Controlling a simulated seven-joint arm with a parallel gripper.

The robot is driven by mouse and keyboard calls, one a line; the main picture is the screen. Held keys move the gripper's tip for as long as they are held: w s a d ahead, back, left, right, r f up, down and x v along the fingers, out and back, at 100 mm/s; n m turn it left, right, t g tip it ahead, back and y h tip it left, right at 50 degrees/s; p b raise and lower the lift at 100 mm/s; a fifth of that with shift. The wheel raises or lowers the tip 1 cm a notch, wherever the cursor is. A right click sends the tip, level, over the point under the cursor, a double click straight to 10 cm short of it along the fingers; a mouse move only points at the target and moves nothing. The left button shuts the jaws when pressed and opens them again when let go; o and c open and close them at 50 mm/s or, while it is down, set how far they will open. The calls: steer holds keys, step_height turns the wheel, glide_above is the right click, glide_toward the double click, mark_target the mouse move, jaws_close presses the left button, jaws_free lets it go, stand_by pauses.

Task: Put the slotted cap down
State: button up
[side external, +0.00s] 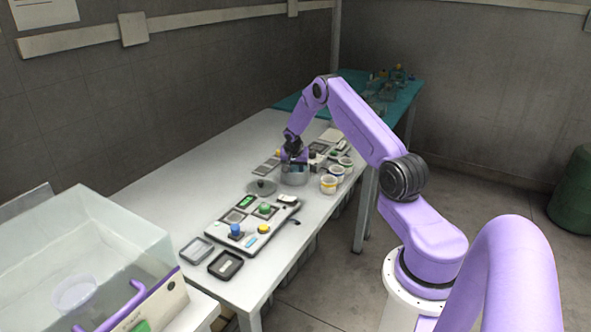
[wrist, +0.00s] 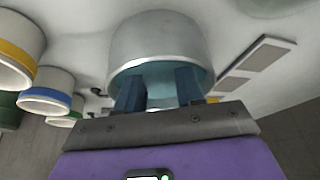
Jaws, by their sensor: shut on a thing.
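My gripper (side external: 294,160) is over a grey metal pot (side external: 294,178) on the white table, pointing down. In the wrist view the pot (wrist: 160,38) has its open rim toward me, and both blue fingers (wrist: 160,88) reach in at its mouth. The fingers are shut on a pale piece (wrist: 160,96) between them, which I take to be the slotted cap. Its slots do not show and most of it is hidden by the fingers and the pot. I cannot tell whether it touches the pot's bottom.
A round lid with a dark knob (side external: 261,187) lies left of the pot. Several white cups with coloured bands (side external: 329,184) stand close on the right. A panel with coloured buttons (side external: 245,222) lies in front. A flat grey tray (side external: 266,166) is behind left.

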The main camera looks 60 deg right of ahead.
steer(key=o, duration=0.8)
steer(key=shift+a+r, duration=0.1)
steer(key=shift+r, duration=0.35)
steer(key=v, duration=1.1)
steer(key=s+a+r+n+y, duration=0.1)
steer(key=s+a+r+n, duration=0.2)
steer(key=a, duration=0.7)
steer(key=a+r+n+y, duration=0.1)
steer(key=a+r+n, duration=0.3)
steer(key=a, duration=0.7)
steer(key=s+a+r+n+y, duration=0.15)
steer(key=a+n, duration=0.25)
steer(key=a, duration=0.6)
steer(key=s+a+r+n, duration=0.3)
steer(key=s+a+n, duration=0.4)
steer(key=s+a, duration=0.5)
steer(key=s+n, duration=0.2)
steer(key=s, duration=0.4)
steer(key=s+n+g, duration=0.1)
steer(key=s+n, duration=0.2)
steer(key=s, duration=0.2)
steer(key=s+d+n+y, duration=0.1)
steer(key=s+n, duration=0.2)
steer(key=s, duration=0.3)
steer(key=shift+s, duration=0.3)
